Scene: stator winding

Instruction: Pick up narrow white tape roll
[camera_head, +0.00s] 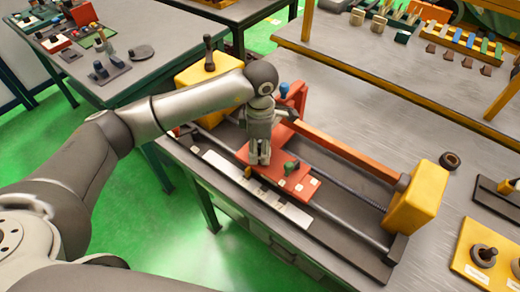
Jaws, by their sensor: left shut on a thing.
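My left gripper (259,160) points down over the red carriage (310,191) of a winding machine on the metal bench. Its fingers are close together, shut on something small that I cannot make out. I cannot pick out a narrow white tape roll in this view; the fingers hide the spot right under them. A green knob (291,166) on the carriage is just right of the fingertips. My right gripper is not in view.
The machine has yellow end blocks (417,197), a red bar (345,148) and a white strip (257,188) along its front. A black ring (450,161) lies to the right. A yellow plate (480,262) with round parts is at the lower right. The bench behind the machine is mostly clear.

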